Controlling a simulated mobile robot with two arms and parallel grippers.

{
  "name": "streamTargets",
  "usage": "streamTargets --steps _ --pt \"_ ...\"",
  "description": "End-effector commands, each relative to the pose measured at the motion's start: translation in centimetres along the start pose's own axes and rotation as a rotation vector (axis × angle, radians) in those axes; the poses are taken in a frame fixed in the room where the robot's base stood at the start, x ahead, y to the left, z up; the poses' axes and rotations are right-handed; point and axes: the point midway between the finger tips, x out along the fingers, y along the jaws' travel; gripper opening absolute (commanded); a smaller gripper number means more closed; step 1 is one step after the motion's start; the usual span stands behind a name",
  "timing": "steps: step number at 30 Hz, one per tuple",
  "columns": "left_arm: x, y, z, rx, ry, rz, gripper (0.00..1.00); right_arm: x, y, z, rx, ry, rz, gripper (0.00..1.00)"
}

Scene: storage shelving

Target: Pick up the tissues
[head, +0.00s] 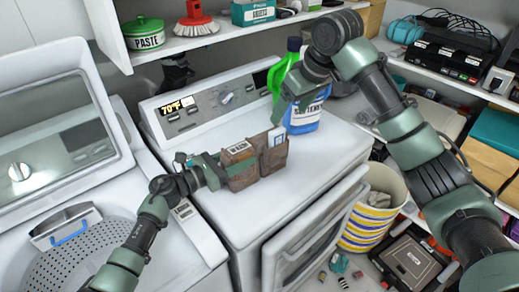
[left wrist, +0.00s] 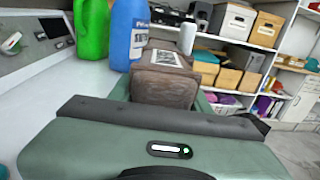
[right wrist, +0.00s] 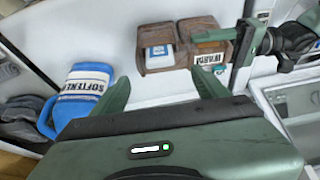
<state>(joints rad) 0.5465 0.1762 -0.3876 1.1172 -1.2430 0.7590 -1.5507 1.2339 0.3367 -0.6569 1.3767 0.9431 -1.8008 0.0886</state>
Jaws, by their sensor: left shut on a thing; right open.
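A brown two-pocket holder (head: 243,178) is at the front of the white dryer top. One pocket holds a white and blue packet (right wrist: 158,51), the other a labelled box (right wrist: 207,58); I cannot read which is the tissues. My left gripper (head: 218,171) is shut on the holder's left end, and the holder fills the space ahead in the left wrist view (left wrist: 165,90). My right gripper (head: 279,112) is open and empty above the dryer. In the right wrist view its fingers (right wrist: 163,88) point toward the holder, apart from it.
A green bottle (head: 288,66) and a blue softener bottle (head: 304,116) stand behind the holder. A striped basket (head: 372,212) stands right of the dryer. The dryer top's left side is clear.

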Motion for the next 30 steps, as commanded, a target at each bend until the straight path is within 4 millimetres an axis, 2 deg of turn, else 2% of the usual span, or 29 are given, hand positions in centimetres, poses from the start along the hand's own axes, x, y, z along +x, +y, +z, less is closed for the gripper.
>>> streamTargets --steps 4,12,20,27,30 --pt "0.0 -0.1 0.0 0.0 0.0 -0.001 0.0 0.5 -0.3 -0.3 0.025 -0.036 0.011 0.75" --pt "0.0 0.0 0.0 0.0 0.0 -0.001 0.0 5.0 -0.2 -0.1 0.024 -0.036 0.011 0.75" --pt "0.0 0.0 0.0 0.0 0.0 -0.001 0.0 7.2 -0.1 -0.1 0.024 -0.034 0.011 0.75" --pt "0.0 0.0 0.0 0.0 0.0 -0.001 0.0 10.7 0.0 -0.1 0.024 -0.035 0.01 0.75" --pt "0.0 0.0 0.0 0.0 0.0 -0.001 0.0 11.5 0.1 -0.1 0.024 -0.033 0.011 0.75"
